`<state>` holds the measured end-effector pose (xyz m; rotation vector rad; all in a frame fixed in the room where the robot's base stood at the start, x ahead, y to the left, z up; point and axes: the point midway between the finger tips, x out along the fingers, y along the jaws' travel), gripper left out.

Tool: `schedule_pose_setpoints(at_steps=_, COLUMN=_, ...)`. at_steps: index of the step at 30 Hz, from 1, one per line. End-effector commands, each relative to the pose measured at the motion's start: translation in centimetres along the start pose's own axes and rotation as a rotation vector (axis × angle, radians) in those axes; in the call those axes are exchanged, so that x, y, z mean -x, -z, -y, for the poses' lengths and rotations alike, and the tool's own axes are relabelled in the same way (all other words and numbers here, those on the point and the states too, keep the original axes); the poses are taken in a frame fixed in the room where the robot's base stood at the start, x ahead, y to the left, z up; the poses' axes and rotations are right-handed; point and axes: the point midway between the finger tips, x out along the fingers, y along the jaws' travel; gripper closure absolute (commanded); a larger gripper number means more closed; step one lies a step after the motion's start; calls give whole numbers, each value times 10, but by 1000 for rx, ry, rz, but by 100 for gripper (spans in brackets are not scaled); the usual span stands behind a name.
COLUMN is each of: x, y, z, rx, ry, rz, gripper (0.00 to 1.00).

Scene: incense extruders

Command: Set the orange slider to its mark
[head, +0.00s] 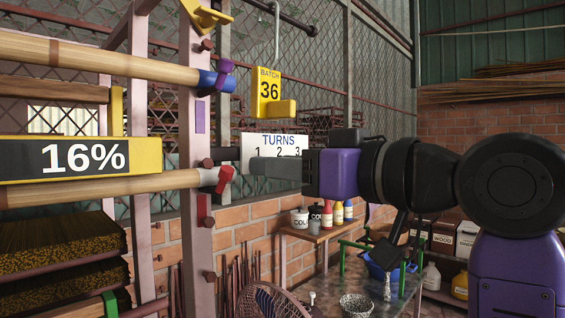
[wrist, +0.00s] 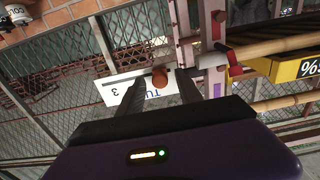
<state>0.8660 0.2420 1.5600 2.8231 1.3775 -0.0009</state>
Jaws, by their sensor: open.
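The plate looks upside down there, with a 3 readable. In the head view the plate (head: 272,141) shows 1, 2 and 3, and my gripper hides its lower part and the slider. My gripper (head: 278,168) reaches left in front of the plate. In the wrist view my gripper (wrist: 160,87) is open, with one finger on each side of the knob. I cannot tell whether either finger touches it.
A pink post (head: 195,130) with a red-ended wooden pole (head: 130,186) and a 16% sign (head: 85,158) stands left of the plate. A yellow BATCH 36 tag (head: 270,90) hangs above. A shelf with bottles (head: 315,232) and a green-framed table are below right.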

Motion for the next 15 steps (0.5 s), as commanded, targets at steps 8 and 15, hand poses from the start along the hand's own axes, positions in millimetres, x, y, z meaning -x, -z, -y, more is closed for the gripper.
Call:
schedule_pose_setpoints(at_steps=8, x=0, y=0, z=0, rx=0, ry=0, rz=0, gripper=99)
schedule_pose_setpoints(at_steps=15, x=0, y=0, z=0, rx=0, ry=0, rz=0, gripper=100)
